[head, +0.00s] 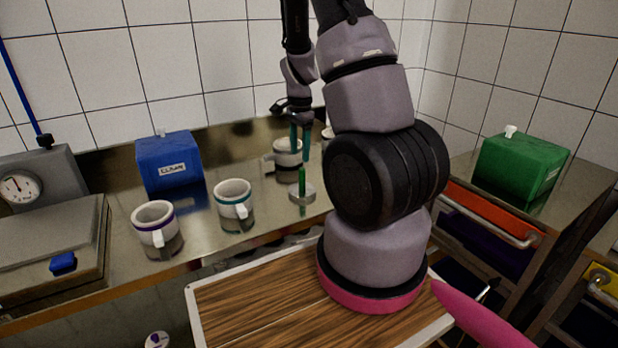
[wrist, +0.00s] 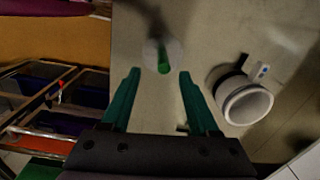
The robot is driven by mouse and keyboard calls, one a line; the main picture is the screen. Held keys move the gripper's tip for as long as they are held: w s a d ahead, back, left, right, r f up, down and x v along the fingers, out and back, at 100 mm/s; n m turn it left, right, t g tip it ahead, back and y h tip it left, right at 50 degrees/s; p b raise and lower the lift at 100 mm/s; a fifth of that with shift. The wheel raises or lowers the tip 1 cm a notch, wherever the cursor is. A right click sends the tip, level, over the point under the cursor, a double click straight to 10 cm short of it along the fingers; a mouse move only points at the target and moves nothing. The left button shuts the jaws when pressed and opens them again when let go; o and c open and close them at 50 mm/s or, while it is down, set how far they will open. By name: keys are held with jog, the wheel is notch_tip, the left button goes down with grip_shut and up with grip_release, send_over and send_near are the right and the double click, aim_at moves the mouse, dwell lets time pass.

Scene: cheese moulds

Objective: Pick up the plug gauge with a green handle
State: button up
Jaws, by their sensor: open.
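The plug gauge (head: 302,192) has a green upright handle on a round pale-grey base. It stands on the metal counter (head: 262,213). My gripper (head: 300,154) points down above it with teal fingers apart. In the wrist view the gauge (wrist: 163,61) appears just beyond the fingertips, with its handle roughly in line with the gap between them. My gripper (wrist: 159,74) is open and holds nothing. The fingers seem to be above the handle, and I see no contact.
A mug (head: 288,158) stands just behind the gauge; it is probably the white mug (wrist: 246,103). A teal-banded mug (head: 233,202) and a purple-banded mug (head: 156,226) stand left. A blue box (head: 168,165) is behind them. A green box (head: 522,165) is at right.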

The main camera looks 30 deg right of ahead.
aim_at(303, 168)
jog(key=f, duration=0.2)
jog(key=d+f, duration=0.1)
jog(key=f, duration=0.2)
jog(key=shift+w+d+f, duration=0.15)
jog(key=shift+w+f, duration=0.15)
jog(key=shift+f, duration=0.1)
jog(key=shift+w+f, duration=0.15)
jog(key=shift+f, duration=1.35)
jog(key=shift+w+f, duration=0.1)
jog(key=shift+f, duration=1.35)
grip_shut()
